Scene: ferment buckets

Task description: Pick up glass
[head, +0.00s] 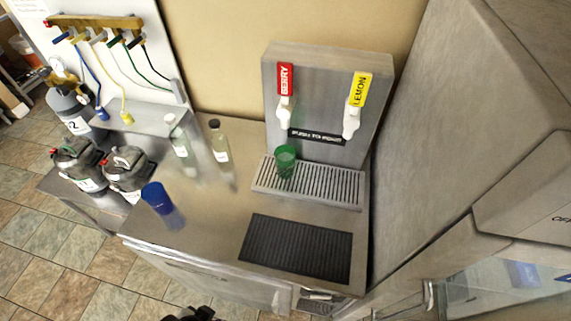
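A green glass (285,160) stands on the slotted drip tray (338,195) below the berry tap (285,100). A blue glass (157,197) stands near the left front part of the steel counter (205,225). A small dark part, which looks like the top of my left gripper (190,314), shows at the bottom edge, well in front of the counter and away from both glasses. Its fingers cannot be made out. My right gripper is not in view.
A black mat (296,247) lies at the counter's front. Two bottles (180,138) (219,141) stand behind the blue glass. Dark jugs (127,170) stand at left. A tall steel cabinet (455,130) borders the right.

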